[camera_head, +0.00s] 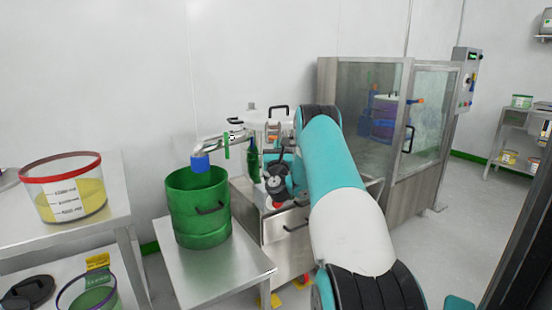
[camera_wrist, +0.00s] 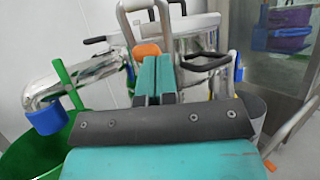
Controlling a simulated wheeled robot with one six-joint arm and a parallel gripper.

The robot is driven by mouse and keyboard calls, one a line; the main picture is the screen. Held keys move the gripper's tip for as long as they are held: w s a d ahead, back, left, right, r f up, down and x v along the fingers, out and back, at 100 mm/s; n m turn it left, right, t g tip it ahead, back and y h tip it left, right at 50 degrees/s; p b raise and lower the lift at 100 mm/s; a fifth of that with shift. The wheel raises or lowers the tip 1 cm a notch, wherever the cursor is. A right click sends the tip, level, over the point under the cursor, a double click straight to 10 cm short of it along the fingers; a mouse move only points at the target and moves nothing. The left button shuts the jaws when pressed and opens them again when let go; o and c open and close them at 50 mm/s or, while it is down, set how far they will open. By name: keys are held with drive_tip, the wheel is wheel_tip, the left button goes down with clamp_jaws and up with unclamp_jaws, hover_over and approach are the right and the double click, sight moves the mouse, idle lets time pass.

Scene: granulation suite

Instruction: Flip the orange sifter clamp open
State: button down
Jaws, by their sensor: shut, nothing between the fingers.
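The orange sifter clamp (camera_wrist: 146,49) shows in the wrist view as a small orange part at the front of the metal sifter (camera_wrist: 195,45), just beyond my fingertips. My gripper (camera_wrist: 157,62) has its two teal fingers together, with nothing between them. Its tips overlap the clamp's right and lower part in the picture; I cannot tell whether they touch it. In the head view the sifter (camera_head: 262,125) stands behind my arm, and my gripper (camera_head: 277,170) is partly hidden at its front. The clamp is too small there to make out surely.
A metal pipe with a blue end (camera_head: 200,164) and a green lever (camera_head: 226,146) juts left over a green drum (camera_head: 199,212) on a steel table (camera_head: 220,270). A glass-walled cabinet (camera_head: 362,92) stands right. Black handles (camera_wrist: 205,62) on the sifter are close to my fingers.

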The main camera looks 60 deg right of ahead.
drive_tip(key=f+b+v, duration=0.1)
drive_tip(key=b+v, duration=1.2)
drive_tip(key=b, duration=0.7)
drive_tip(key=shift+w+d+f, duration=0.15)
drive_tip(key=shift+d+f, duration=0.1)
drive_tip(key=shift+d, duration=0.05)
